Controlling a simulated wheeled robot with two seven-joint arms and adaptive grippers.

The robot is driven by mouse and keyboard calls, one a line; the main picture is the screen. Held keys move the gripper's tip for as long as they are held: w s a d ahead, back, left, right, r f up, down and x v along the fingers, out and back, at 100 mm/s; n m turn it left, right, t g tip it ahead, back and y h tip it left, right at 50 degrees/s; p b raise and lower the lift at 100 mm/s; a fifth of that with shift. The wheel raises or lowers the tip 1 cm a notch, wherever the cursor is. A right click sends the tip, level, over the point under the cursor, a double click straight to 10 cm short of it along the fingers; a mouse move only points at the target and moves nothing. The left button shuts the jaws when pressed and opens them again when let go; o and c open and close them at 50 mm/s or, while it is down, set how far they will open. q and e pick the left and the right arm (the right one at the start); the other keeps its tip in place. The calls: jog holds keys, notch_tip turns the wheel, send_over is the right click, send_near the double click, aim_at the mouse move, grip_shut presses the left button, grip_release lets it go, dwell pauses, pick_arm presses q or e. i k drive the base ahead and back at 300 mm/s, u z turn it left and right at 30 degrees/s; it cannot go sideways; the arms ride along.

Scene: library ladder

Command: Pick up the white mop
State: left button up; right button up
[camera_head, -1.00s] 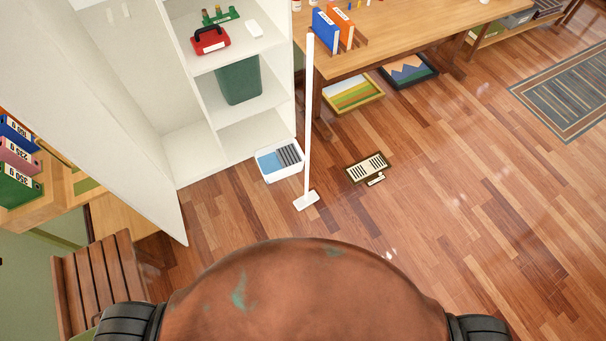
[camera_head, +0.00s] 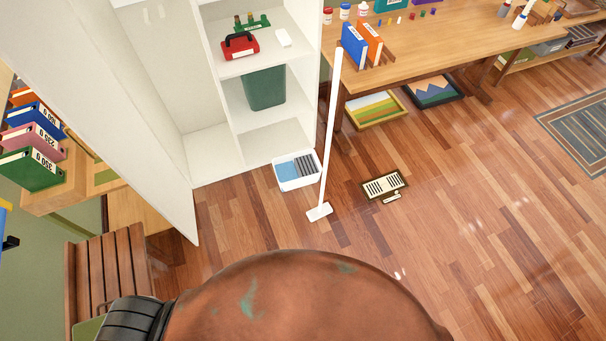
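The white mop (camera_head: 329,130) stands nearly upright on the wooden floor in the middle of the view. Its long thin white handle rises to the edge of the desk, and its small flat white head (camera_head: 319,211) rests on the floor. It stands just right of the white tub and in front of the shelf cabinet. Neither of my grippers is in view.
A white tub (camera_head: 278,183) sits at the foot of the open white cabinet (camera_head: 213,147). A wooden desk (camera_head: 440,48) stands at the back right. A floor vent (camera_head: 384,186) lies right of the mop. A slatted bench (camera_head: 105,270) is at left.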

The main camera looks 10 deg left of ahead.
aim_at(324, 210)
jog(key=z, duration=2)
jog(key=i, duration=2.05)
jog(key=u, duration=3.6)
